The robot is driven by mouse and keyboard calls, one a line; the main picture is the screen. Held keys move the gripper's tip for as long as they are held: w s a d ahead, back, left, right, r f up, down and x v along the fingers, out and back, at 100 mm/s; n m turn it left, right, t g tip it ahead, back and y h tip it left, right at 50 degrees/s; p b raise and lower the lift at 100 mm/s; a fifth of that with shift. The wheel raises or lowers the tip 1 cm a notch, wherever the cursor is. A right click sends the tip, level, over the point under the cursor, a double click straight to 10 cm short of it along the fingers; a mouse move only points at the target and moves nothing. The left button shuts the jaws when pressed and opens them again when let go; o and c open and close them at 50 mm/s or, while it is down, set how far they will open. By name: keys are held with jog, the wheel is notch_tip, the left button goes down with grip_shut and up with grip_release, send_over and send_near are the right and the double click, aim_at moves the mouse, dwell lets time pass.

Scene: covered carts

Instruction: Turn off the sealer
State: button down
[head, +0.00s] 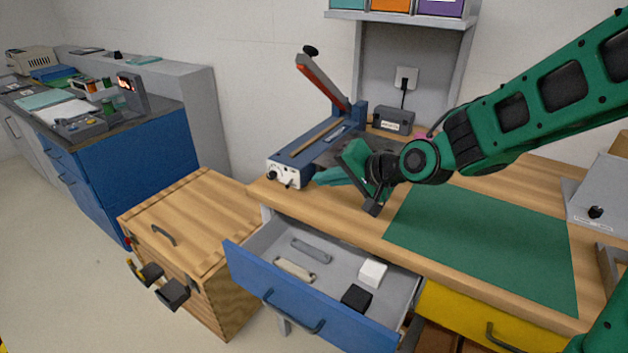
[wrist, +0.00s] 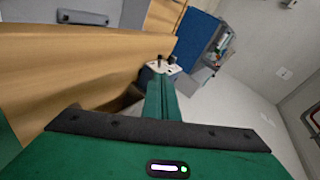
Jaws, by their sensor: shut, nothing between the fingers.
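The sealer (head: 318,140) is a long blue device on the wooden bench, with its orange-red lever arm (head: 322,82) raised and ending in a black knob. Its white front panel (head: 284,174) carries dark controls near the bench's left edge. The panel also shows in the wrist view (wrist: 172,69), with two dark controls standing up from it. My gripper (head: 318,178) is shut and empty, its tip just right of the panel in the head view. In the wrist view my shut fingers (wrist: 162,85) point at the panel and cover part of it. I cannot tell whether they touch it, or the switch's position.
An open blue drawer (head: 310,312) juts out below, holding handles and small blocks. A green mat (head: 485,240) lies on the right. A wooden cabinet (head: 190,220) stands left.

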jog(key=shift+v, duration=1.35)
jog(key=s+d+f+g+h, duration=0.1)
jog(key=s+d+h, duration=0.1)
jog(key=d, duration=0.6)
jog(key=s+d+f+g+h, duration=0.1)
jog(key=s+d+h, duration=0.2)
jog(key=d, duration=0.6)
jog(key=s+d+f+g+h, duration=0.1)
jog(key=s+d+f+h, duration=0.1)
jog(key=s+d, duration=0.3)
jog(key=shift+d, duration=2)
jog(key=s+d, duration=0.2)
jog(key=s+d+g+h, duration=0.1)
jog(key=s+d, duration=0.1)
jog(key=s, duration=0.1)
jog(key=s+d+g, duration=0.1)
jog(key=s+d, duration=0.1)
jog(key=shift+s+d+h, duration=0.25)
jog(key=shift+s+h, duration=0.05)
jog(key=shift+s, duration=0.05)
jog(key=s+d+m+g, duration=0.1)
jog(key=s+d+g, duration=0.2)
jog(key=s, duration=0.8)
jog(key=shift+s+d+r+m, duration=0.25)
jog(key=shift+s+d+m, duration=0.05)
jog(key=shift+s+d, duration=0.1)
